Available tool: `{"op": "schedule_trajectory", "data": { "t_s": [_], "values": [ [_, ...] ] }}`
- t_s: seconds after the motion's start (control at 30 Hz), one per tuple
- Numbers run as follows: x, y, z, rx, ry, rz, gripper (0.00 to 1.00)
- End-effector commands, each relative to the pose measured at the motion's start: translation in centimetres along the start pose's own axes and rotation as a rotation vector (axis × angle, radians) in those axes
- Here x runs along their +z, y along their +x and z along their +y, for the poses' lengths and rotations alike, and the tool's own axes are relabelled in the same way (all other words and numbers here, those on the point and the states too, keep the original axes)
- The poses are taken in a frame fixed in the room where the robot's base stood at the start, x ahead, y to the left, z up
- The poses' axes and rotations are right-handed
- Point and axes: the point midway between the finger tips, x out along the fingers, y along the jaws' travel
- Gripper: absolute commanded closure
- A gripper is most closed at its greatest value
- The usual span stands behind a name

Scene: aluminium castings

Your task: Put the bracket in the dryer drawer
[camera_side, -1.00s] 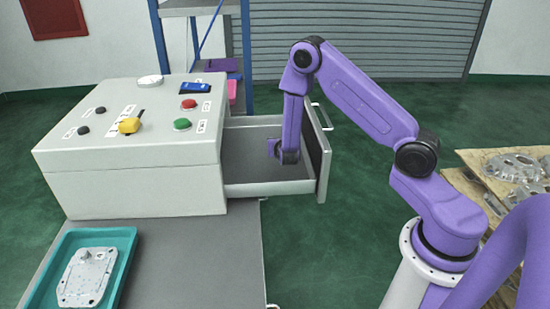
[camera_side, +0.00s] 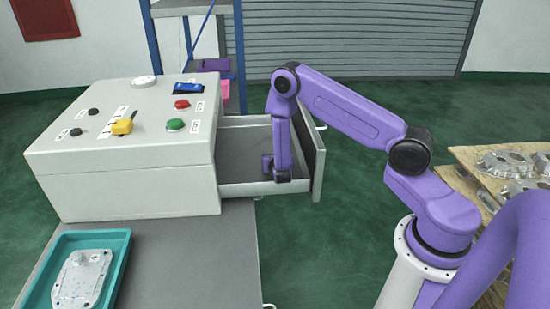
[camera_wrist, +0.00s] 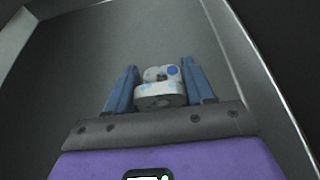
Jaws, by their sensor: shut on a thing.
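The dryer drawer (camera_side: 238,188) is pulled open from the right side of the grey box-shaped dryer (camera_side: 135,190). My gripper (camera_wrist: 161,67) is down in the open drawer, close to its front panel (camera_side: 319,170). In the wrist view its blue fingers are shut on the bracket (camera_wrist: 160,95), a small pale metal piece with blue spots and a hole. The grey drawer floor (camera_wrist: 75,65) shows beneath and around it. I cannot tell if the bracket touches the floor. In the side view the bracket and fingertips are hidden.
Drawer walls surround my gripper on the sides. The dryer's top carries buttons and a yellow switch (camera_side: 122,127). A teal tray (camera_side: 122,262) with a cast plate (camera_side: 82,280) lies at the front left. A wooden pallet (camera_side: 465,158) of castings stands at the right.

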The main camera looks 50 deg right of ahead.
Motion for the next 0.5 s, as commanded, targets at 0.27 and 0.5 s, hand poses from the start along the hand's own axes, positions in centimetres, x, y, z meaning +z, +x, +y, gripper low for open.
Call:
{"op": "schedule_trajectory", "data": {
  "t_s": [0.27,0.5],
  "values": [
    [-0.24,0.10,0.00,0.000,0.000,0.000,0.21],
    [-0.15,0.06,0.00,0.000,0.000,0.000,0.21]
  ]
}}
